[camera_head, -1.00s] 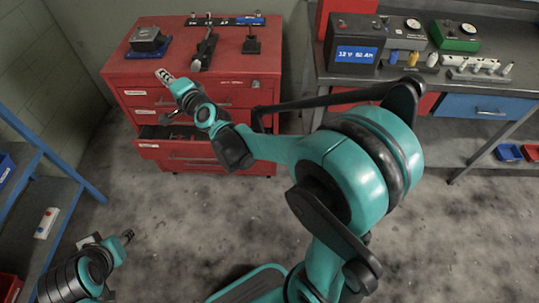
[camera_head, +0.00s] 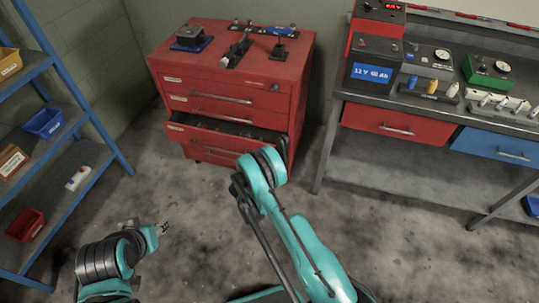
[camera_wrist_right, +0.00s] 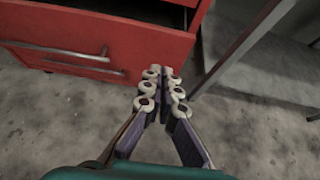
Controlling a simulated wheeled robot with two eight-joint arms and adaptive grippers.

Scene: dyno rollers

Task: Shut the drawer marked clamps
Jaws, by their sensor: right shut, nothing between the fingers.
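The red cabinet (camera_head: 300,75) stands against the wall. Its third drawer down (camera_head: 215,138) is pulled out, with dark contents visible inside; the upper drawers are shut. The white drawer labels are too small to read, so I cannot tell which says clamps. In the right wrist view a red drawer front (camera_wrist_right: 60,28) with a metal handle fills the upper left, beside a dark opening. My right gripper (camera_wrist_right: 163,75) is shut and empty, just right of that front; contact is unclear. My left gripper (camera_head: 163,227) is above the floor, away from the cabinet.
A workbench (camera_head: 420,110) with devices and drawers stands at the right, its leg near the cabinet. A blue shelf rack (camera_head: 112,150) with bins stands at the left. Tools lie on the cabinet top. The floor in front is clear.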

